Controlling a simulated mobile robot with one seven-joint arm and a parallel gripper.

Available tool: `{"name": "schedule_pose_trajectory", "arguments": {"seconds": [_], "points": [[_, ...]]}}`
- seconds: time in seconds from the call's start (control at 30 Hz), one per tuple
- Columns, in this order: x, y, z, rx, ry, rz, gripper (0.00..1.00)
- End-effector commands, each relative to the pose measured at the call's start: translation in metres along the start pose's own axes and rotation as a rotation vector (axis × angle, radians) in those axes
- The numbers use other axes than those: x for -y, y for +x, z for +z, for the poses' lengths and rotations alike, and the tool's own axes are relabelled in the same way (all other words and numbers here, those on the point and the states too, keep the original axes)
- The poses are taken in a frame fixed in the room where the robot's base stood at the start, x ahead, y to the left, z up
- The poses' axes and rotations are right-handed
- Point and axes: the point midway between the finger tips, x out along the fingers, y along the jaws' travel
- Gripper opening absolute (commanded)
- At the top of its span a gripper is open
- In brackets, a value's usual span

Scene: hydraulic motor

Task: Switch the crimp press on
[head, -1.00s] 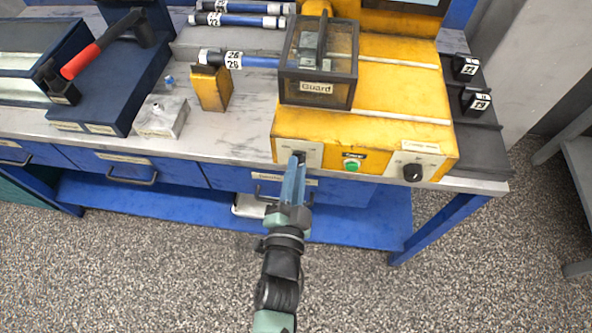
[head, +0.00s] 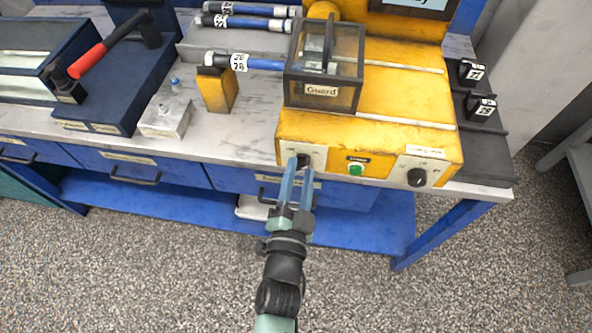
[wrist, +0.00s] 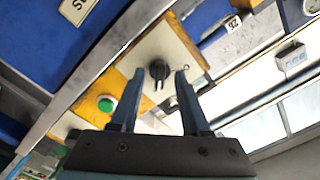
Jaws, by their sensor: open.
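The yellow crimp press (head: 400,95) stands on the bench, with a clear box labelled Guard (head: 322,90) on it. Its front face carries a black rotary switch (head: 304,160) on a pale plate at the left, a green button (head: 355,169) in the middle and a black knob (head: 416,177) at the right. My gripper (head: 297,166) is open at the left switch. In the wrist view the switch (wrist: 159,70) shows between the two fingertips (wrist: 158,75), apart from both. The green button (wrist: 106,104) is left of the fingers there.
A red-handled tool (head: 88,60) sits at the left. Black blocks (head: 480,108) stand right of the press. The floor before the bench is clear.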

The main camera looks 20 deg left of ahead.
Motion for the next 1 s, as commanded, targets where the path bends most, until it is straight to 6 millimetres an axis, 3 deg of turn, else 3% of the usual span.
{"name": "schedule_pose_trajectory", "arguments": {"seconds": [0.17,0.6,0.8,1.0], "points": [[-0.001,-0.021,0.001,0.002,-0.001,0.001,0.46],[-0.001,-0.102,0.002,0.004,0.0,0.002,0.46],[-0.001,-0.122,0.001,0.003,0.002,0.001,0.46],[0.0,-0.128,0.0,0.0,0.001,0.0,0.46]]}}
